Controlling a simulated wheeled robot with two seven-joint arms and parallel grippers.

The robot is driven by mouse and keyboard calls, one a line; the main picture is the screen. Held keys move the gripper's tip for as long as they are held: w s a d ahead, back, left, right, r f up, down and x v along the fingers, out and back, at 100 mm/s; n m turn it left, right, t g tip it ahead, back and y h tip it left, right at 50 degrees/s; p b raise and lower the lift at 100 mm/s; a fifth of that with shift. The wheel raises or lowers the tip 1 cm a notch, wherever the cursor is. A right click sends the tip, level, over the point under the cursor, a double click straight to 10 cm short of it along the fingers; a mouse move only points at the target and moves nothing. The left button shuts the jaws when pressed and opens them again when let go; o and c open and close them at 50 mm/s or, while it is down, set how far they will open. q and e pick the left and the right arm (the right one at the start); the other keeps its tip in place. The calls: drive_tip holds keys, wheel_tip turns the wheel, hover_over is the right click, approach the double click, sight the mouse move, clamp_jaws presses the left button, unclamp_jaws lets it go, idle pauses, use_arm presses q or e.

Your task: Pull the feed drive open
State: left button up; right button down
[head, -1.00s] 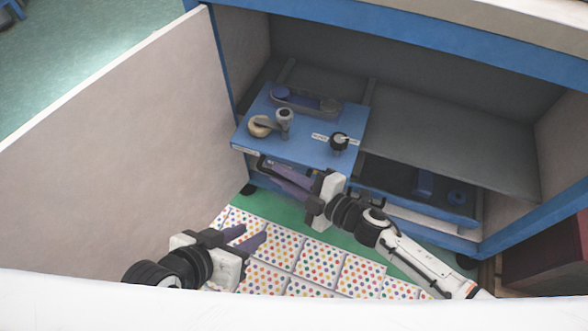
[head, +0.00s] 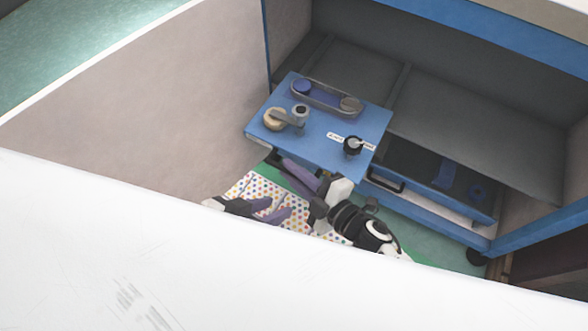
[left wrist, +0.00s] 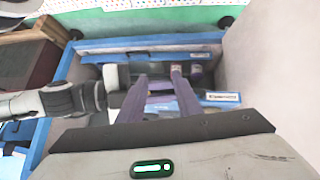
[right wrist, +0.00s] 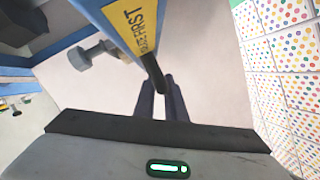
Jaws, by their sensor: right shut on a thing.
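The feed drive is a blue plate (head: 330,135) with a belt unit, a tan knob and a black knob on top, standing out from the cabinet. My right gripper (head: 318,185) is at its front edge. In the right wrist view its fingers (right wrist: 160,92) are shut on a black bar handle (right wrist: 152,72) below a yellow label. My left gripper (head: 275,210) is lower and to the left, apart from the feed drive. Its fingers (left wrist: 160,82) stand apart with nothing seen held. The handle is mostly hidden in the head view.
A beige panel (head: 150,100) stands to the left. A blue drawer (head: 440,205) with a dark handle is to the right of the feed drive, under a grey shelf (head: 470,130). A large white surface (head: 120,250) covers the lower left of the head view. Dotted mats (head: 258,188) lie below.

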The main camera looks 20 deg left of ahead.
use_arm(q)
drive_tip(key=shift+r, duration=0.1)
use_arm(e)
drive_tip(key=c, duration=1.8)
unclamp_jaws()
